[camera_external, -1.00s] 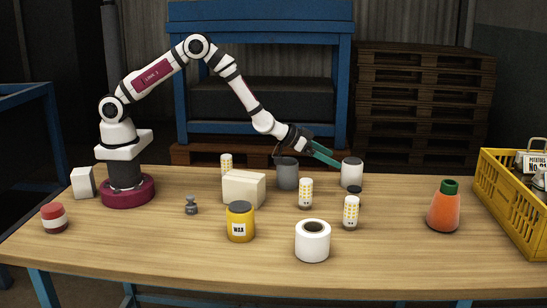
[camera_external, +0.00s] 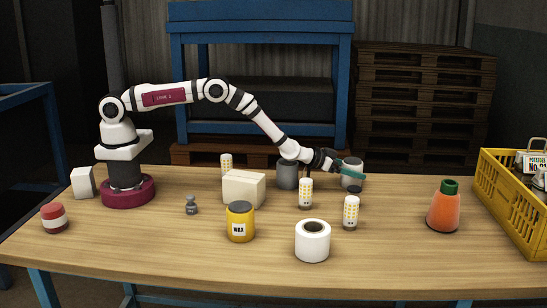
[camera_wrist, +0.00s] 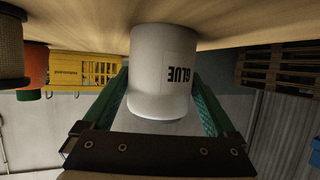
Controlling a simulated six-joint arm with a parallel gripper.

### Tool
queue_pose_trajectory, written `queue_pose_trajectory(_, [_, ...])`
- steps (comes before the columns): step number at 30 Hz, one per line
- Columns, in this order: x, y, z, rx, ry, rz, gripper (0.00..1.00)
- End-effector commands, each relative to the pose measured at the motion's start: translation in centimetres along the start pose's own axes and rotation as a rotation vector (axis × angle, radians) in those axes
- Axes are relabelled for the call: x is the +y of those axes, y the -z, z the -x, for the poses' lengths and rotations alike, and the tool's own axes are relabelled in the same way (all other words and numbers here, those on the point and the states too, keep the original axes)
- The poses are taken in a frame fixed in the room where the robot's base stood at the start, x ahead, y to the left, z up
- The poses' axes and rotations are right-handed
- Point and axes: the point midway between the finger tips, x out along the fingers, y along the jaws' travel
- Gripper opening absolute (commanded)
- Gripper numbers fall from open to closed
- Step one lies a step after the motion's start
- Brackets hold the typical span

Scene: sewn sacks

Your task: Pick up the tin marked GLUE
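The white tin marked GLUE (camera_wrist: 162,70) shows upside down in the wrist view, with its label facing my gripper. In the external view the tin (camera_external: 351,181) stands at the back of the table, partly hidden behind a green finger. My gripper (camera_wrist: 160,75) is open, with one green finger on each side of the tin. The fingertips reach along its sides, close to the wall; contact cannot be made out. In the external view my gripper (camera_external: 352,172) is low and almost level at the tin.
A grey container (camera_external: 287,175) stands left of the tin, under my wrist. A yellow WAX tin (camera_external: 240,228), white roll (camera_external: 312,245), orange bottle (camera_external: 443,212) and yellow crate (camera_external: 508,205) stand farther off.

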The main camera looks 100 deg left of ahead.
Motion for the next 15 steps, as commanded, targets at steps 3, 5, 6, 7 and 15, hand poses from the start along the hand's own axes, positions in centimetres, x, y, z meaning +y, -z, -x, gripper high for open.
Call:
queue_pose_trajectory(3, [0.01, 0.01, 0.01, 0.0, 0.0, 0.0, 0.68])
queue_pose_trajectory(5, [0.01, 0.01, 0.02, 0.0, 0.0, 0.0, 0.57])
queue_pose_trajectory(6, [0.01, 0.01, 0.02, 0.0, 0.0, 0.0, 0.5])
queue_pose_trajectory(7, [0.01, 0.01, 0.02, 0.0, 0.0, 0.0, 0.44])
queue_pose_trajectory(15, [0.02, 0.14, 0.02, 0.003, 0.0, 0.001, 0.0])
